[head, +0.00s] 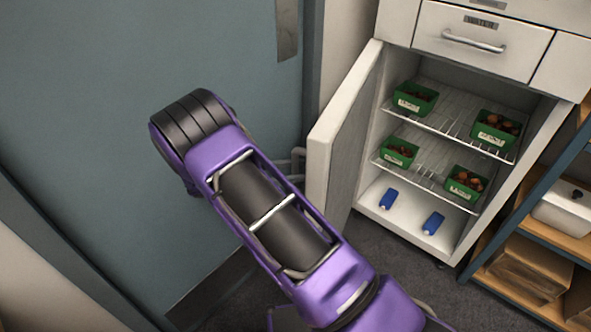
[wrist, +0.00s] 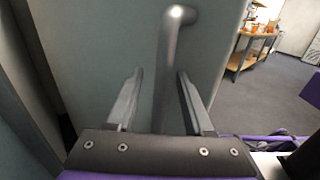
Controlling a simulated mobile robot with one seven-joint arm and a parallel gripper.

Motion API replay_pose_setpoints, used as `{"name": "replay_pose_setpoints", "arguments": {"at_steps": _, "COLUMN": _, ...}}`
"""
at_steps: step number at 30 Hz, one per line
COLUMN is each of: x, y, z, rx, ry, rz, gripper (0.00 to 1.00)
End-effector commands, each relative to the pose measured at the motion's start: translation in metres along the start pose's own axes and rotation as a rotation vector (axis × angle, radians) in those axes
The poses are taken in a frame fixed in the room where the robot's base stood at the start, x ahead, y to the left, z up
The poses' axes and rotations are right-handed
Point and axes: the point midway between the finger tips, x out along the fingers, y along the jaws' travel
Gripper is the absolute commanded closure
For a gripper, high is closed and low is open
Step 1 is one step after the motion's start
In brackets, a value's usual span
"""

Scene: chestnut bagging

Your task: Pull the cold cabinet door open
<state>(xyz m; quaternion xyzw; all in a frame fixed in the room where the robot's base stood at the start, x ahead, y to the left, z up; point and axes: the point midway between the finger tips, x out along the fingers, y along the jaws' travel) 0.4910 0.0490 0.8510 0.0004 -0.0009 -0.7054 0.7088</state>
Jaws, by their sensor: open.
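The cold cabinet (head: 462,150) stands at the right in the head view. Its door (head: 338,150) is swung wide open to the left, and the shelves inside show. In the wrist view the door's outer face (wrist: 110,40) fills much of the picture. The grey bar handle (wrist: 176,45) runs down between the fingers of my gripper (wrist: 160,74). The fingers are apart, with visible space beside the bar. In the head view my purple arm hides most of the gripper and handle.
Green punnets of chestnuts (head: 415,97) sit on the wire shelves, with blue packs (head: 433,222) on the cabinet floor. A blue-grey room door (head: 80,90) is close at the left. Shelving with a white box (head: 562,212) stands at the right. A wooden table (wrist: 250,50) is farther off.

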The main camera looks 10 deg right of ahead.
Motion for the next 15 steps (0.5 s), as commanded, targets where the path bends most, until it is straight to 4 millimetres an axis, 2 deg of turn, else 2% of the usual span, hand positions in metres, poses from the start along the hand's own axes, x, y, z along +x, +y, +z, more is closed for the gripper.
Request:
{"name": "replay_pose_setpoints", "arguments": {"at_steps": 5, "x": -0.015, "y": 0.0, "z": 0.0, "rx": 0.0, "ry": 0.0, "rz": 0.003, "gripper": 0.48}}
{"name": "replay_pose_setpoints", "arguments": {"at_steps": 15, "x": -0.066, "y": 0.001, "z": 0.0, "rx": 0.002, "ry": 0.0, "rz": 0.001, "gripper": 0.48}}
